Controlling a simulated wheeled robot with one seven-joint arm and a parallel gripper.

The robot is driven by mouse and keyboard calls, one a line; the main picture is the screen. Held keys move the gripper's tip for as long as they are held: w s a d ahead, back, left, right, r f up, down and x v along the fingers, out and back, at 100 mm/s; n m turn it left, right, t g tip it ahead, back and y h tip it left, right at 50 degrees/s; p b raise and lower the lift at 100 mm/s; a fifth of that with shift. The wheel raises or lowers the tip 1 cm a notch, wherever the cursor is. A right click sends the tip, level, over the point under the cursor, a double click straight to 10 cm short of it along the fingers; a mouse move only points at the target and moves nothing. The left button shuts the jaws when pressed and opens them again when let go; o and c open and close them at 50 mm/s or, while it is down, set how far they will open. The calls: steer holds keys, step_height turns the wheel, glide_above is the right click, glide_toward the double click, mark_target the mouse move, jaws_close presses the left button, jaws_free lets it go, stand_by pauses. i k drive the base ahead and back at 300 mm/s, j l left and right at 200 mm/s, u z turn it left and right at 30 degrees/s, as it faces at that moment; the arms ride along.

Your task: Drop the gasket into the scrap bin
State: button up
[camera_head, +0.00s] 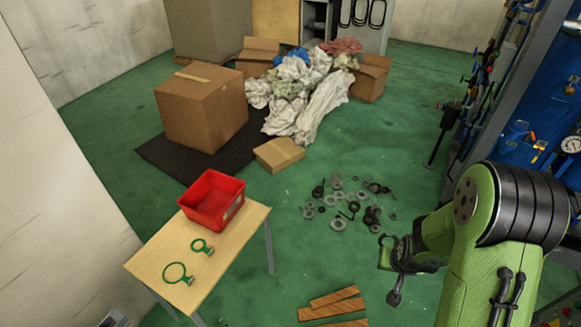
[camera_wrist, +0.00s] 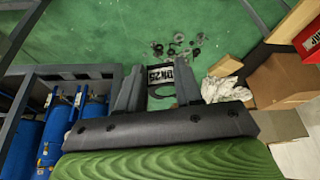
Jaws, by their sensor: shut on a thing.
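The red scrap bin (camera_head: 205,212) stands open on a small wooden table (camera_head: 155,262). A red lettered corner of the bin (camera_wrist: 308,40) also shows at the right edge of the wrist view. My gripper (camera_head: 388,256) is at the lower right of the head view, well to the right of the bin and apart from it. In the wrist view my gripper (camera_wrist: 158,85) is shut on a dark grey gasket (camera_wrist: 162,100) with a white tag marked DN25. Part of the gasket is hidden behind the gripper body.
Two green rings (camera_head: 175,272) lie on the table in front of the bin. Several loose metal parts (camera_head: 345,205) lie on the green floor. Cardboard boxes (camera_head: 200,105) and crumpled cloths (camera_head: 305,95) fill the back. A blue-tank rack (camera_head: 545,110) stands right.

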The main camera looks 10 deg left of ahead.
mark_target(220, 208)
steer(key=i+u, duration=0.1)
steer(key=i, duration=0.45)
steer(key=i+l+u, duration=0.1)
steer(key=i, duration=0.45)
steer(key=i+l+u, duration=0.15)
steer(key=i, duration=0.4)
steer(key=i+l+u, duration=0.1)
steer(key=i+l, duration=0.15)
steer(key=i, duration=0.25)
steer(key=i+j+u, duration=0.15)
steer(key=i+u, duration=0.15)
steer(key=u, duration=0.15)
steer(key=i+u, duration=0.3)
steer(key=u, duration=0.15)
steer(key=i+u, duration=0.3)
steer(key=u, duration=0.15)
steer(key=i+l+u, duration=0.25)
steer(key=u, duration=0.2)
steer(key=i+l+u, duration=0.25)
steer(key=u, duration=3.45)
